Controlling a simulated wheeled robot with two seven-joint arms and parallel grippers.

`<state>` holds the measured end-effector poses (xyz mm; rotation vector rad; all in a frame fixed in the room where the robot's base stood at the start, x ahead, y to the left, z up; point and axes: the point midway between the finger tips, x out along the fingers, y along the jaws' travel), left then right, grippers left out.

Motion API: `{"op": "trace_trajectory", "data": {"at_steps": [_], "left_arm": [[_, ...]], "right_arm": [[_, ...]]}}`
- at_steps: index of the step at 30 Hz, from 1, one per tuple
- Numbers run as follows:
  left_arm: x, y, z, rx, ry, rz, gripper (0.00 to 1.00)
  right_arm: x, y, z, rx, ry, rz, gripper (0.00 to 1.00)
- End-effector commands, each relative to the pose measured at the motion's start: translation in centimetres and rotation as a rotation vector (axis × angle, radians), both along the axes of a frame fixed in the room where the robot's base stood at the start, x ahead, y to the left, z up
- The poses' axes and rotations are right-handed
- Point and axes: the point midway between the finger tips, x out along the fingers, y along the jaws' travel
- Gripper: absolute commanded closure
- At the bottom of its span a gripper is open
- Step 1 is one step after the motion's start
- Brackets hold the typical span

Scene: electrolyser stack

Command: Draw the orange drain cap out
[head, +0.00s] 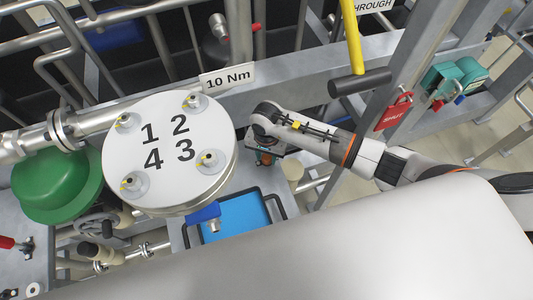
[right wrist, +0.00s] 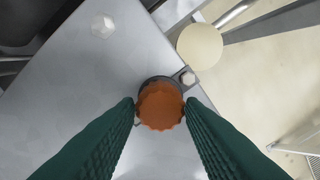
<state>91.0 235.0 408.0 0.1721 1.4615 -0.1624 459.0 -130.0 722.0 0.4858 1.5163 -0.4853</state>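The orange drain cap (right wrist: 160,106) is round with a scalloped rim and sits in front of a dark ring on a grey metal plate (right wrist: 100,90). In the right wrist view the two dark green fingers of my right gripper (right wrist: 160,108) lie on either side of the cap, close against its rim, and appear shut on it. In the head view the orange cap (head: 265,159) shows small beneath the end of my right arm, beside the white stack end plate; the fingers are mostly hidden there. My left gripper is not in view.
The round white end plate numbered 1 to 4 (head: 168,170) stands just left of my right arm. A blue tray (head: 243,212) lies below it. A yellow-handled hammer (head: 355,50), a red lock tag (head: 394,113) and grey frame beams are near the arm. A bolt head (right wrist: 188,78) sits beside the cap.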

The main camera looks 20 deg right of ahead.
Motion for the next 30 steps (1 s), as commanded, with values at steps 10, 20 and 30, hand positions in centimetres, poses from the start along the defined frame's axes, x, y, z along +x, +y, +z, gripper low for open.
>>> {"op": "trace_trajectory", "data": {"at_steps": [10, 20, 30], "left_arm": [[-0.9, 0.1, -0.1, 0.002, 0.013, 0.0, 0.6], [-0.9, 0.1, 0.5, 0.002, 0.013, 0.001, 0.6], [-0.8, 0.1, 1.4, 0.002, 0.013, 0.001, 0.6]], "right_arm": [[0.0, 0.0, 0.0, 0.0, 0.0, 0.0, 0.97], [0.1, 0.0, 0.8, -0.001, -0.002, 0.001, 1.0], [0.0, -0.1, 2.1, -0.001, 0.0, 0.0, 1.0]]}}
